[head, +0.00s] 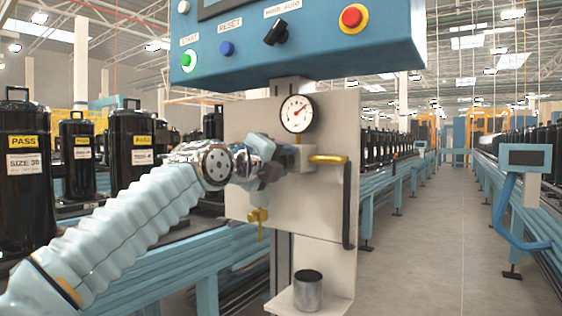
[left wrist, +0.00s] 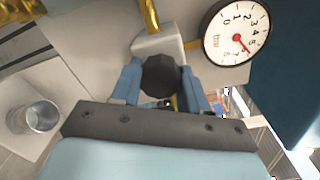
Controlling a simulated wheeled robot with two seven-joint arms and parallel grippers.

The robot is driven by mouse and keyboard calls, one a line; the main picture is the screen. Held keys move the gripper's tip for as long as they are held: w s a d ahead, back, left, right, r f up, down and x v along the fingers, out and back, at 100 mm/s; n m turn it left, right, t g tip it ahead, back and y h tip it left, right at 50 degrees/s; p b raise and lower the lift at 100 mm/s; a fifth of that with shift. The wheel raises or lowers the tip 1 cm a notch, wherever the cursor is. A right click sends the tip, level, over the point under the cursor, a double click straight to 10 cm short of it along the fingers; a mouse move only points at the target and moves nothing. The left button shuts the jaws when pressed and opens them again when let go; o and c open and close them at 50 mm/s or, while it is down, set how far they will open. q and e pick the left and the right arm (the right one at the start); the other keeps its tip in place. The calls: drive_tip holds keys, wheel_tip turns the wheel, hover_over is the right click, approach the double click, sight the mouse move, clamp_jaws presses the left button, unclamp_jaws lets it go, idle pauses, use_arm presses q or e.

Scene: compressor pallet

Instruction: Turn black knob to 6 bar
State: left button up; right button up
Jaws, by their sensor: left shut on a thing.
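The black knob (left wrist: 161,76) sits between the two blue fingers of my left gripper (left wrist: 164,85) in the left wrist view, and the fingers are shut on it. In the head view my left gripper (head: 268,160) reaches the panel from the left and mostly hides the knob. The round white pressure gauge (head: 297,114) is just above the gripper. In the left wrist view the gauge (left wrist: 236,33) shows its red needle past the 5, around where the 6 lies; the exact reading is hard to tell. My right gripper is not in view.
A blue control box (head: 300,40) overhangs the pale panel (head: 322,205). A metal cup (head: 308,291) stands on the lower shelf. Black tanks (head: 133,145) line the left conveyor.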

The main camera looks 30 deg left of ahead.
use_arm(q)
drive_tip(key=shift+f, duration=0.1)
drive_tip(key=o, duration=1)
drive_tip(key=shift+o, duration=0.2)
drive_tip(key=s+b, duration=0.1)
drive_tip(key=s, duration=1.2)
drive_tip(key=shift+s+a+r+b, duration=0.2)
drive_tip(key=shift+s+a+b, duration=0.15)
drive_tip(key=shift+s, duration=0.05)
